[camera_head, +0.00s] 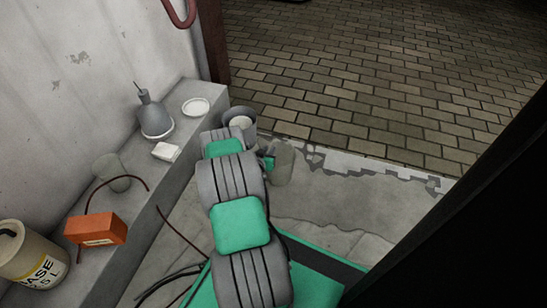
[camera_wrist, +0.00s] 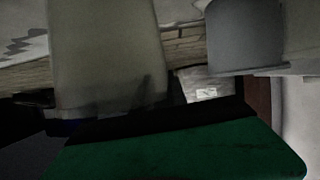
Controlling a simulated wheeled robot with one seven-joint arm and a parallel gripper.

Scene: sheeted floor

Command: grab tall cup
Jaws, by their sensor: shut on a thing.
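The tall cup (camera_head: 283,164), a plain grey-beige cylinder, is at my gripper (camera_head: 269,161) in the head view, beyond the end of my arm. In the wrist view the cup (camera_wrist: 105,50) fills the upper left, close to the camera. My gripper (camera_wrist: 115,105) is shut on it; the dark fingers show at its lower part. The wrist partly hides the grip in the head view. I cannot tell whether the cup touches the surface below.
The ledge holds an oil can (camera_head: 155,118), white dish (camera_head: 195,107), white block (camera_head: 166,151), beige cup (camera_head: 112,172), orange brick (camera_head: 96,229) and labelled tin (camera_head: 30,252). Paving (camera_head: 390,80) beyond is clear.

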